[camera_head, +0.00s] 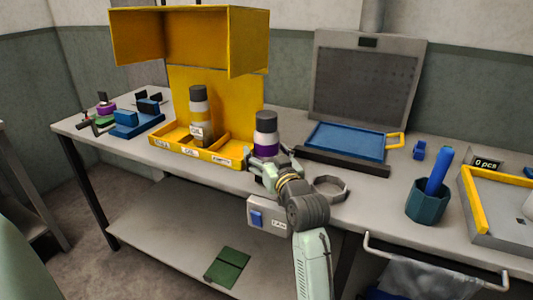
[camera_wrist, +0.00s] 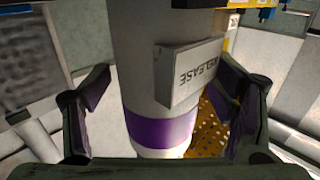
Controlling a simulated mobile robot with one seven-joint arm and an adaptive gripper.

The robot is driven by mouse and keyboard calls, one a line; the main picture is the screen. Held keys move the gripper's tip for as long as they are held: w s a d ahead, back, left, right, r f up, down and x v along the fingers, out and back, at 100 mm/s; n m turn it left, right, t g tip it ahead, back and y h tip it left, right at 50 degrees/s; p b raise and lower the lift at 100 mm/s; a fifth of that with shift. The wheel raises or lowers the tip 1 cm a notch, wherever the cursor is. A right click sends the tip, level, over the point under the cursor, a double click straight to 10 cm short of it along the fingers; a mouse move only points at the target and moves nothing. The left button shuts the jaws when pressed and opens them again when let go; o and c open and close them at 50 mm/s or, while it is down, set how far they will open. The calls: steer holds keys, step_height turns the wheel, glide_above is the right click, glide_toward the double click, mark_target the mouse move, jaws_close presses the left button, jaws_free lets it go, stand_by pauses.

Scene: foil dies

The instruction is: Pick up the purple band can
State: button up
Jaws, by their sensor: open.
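The purple band can (camera_head: 266,136) stands upright at the right end of the yellow tray, with a dark top, a grey-white body and a purple band low down. Whether it rests in the tray or just beside it is unclear. In the wrist view the can (camera_wrist: 150,90) fills the middle, its purple band (camera_wrist: 162,132) low in the picture. My gripper (camera_wrist: 160,105) is open, with one finger on each side of the can and visible gaps between. In the head view my gripper (camera_head: 258,168) is at the can's near side, low down, partly hiding its base.
A second can (camera_head: 199,106) stands in the yellow tray (camera_head: 188,151) under a yellow hood (camera_head: 190,35).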

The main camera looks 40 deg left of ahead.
steer(key=shift+c, duration=0.4)
steer(key=shift+r, duration=0.1)
steer(key=c, duration=1.6)
